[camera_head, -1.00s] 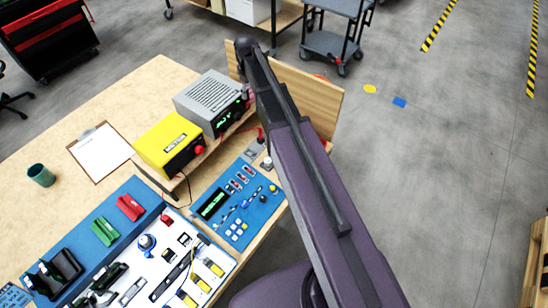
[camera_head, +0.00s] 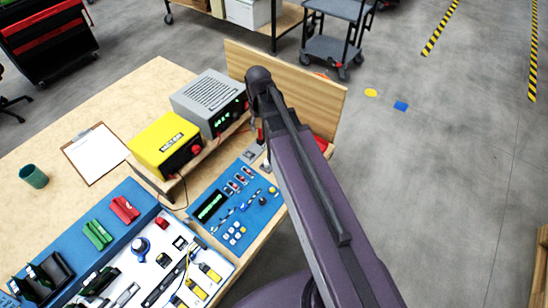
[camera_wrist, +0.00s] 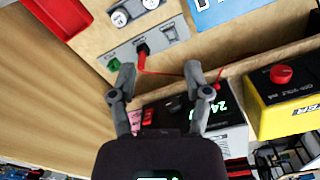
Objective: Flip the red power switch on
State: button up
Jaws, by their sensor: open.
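My gripper (camera_wrist: 159,75) is open and empty in the wrist view, its two fingers spread. Beyond it is the front of the grey power supply (camera_wrist: 229,137), with a lit green display. A small red switch (camera_wrist: 148,117) shows on that front, between the fingers in the picture; its position cannot be told. A pinkish-red part (camera_wrist: 134,122) is beside it. In the head view the grey power supply (camera_head: 205,96) stands on the bench shelf. There my arm covers the right of its front, so the red switch cannot be made out.
The yellow meter (camera_head: 164,143) with its red knob stands beside the supply. A grey plate (camera_wrist: 152,38) with a green socket and red cable is near the fingers. A wooden panel (camera_head: 310,95) rises behind my arm. The blue board (camera_head: 233,207) lies below.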

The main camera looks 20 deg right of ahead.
jog(key=s+f+m+b, duration=0.2)
jog(key=s+f+b, duration=0.1)
jog(key=s, duration=0.8)
jog(key=shift+d+f+m, duration=0.25)
jog(key=shift+d+m, duration=0.05)
jog(key=shift+d, duration=0.15)
jog(key=shift+s, duration=0.1)
dwell(2.2)
